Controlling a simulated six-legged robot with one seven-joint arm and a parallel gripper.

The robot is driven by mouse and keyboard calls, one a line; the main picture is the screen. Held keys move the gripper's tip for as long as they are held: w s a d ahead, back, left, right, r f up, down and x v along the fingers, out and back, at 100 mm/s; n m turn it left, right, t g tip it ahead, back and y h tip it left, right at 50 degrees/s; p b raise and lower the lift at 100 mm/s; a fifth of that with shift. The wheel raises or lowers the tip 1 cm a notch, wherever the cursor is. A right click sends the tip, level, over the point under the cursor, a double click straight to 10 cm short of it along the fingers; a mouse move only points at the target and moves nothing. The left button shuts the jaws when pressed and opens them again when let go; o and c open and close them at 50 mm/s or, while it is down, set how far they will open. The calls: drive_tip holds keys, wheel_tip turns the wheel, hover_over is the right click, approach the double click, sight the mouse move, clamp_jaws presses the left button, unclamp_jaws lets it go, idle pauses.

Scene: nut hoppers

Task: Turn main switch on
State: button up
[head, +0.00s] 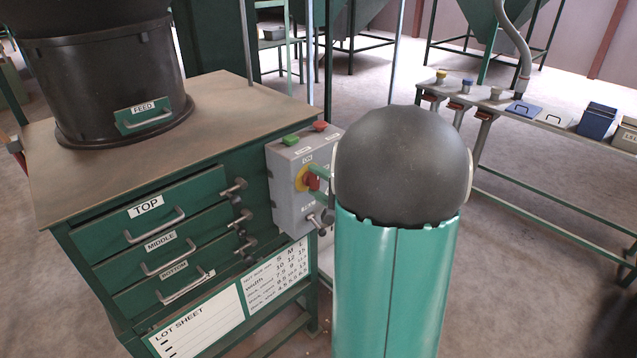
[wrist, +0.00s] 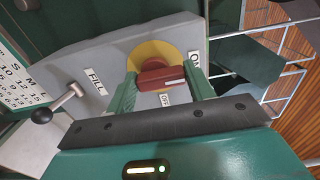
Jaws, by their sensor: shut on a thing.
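The main switch is a red rotary handle (wrist: 160,78) on a round yellow plate (wrist: 147,53), on the front face of a grey control box (head: 290,208). The wrist view shows an ON label (wrist: 195,62) at upper right and an OFF label (wrist: 165,98) below the handle. My gripper (wrist: 162,84) is shut on the red handle, with one green finger on each side of it. In the head view, the handle (head: 312,182) is partly covered by my fingers. I cannot tell exactly which label the handle points to.
A green and a red button (head: 320,126) sit on top of the box. A FILL lever (wrist: 60,103) is left of the switch in the wrist view. The green drawer cabinet (head: 100,232), with knobbed levers, stands to the left. A bench (head: 545,165) is at the right.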

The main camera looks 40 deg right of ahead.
idle(0.5)
drive_tip(key=o, duration=1)
drive_tip(key=s, duration=1.4)
drive_tip(key=shift+d, duration=0.2)
drive_tip(key=shift+w, duration=0.1)
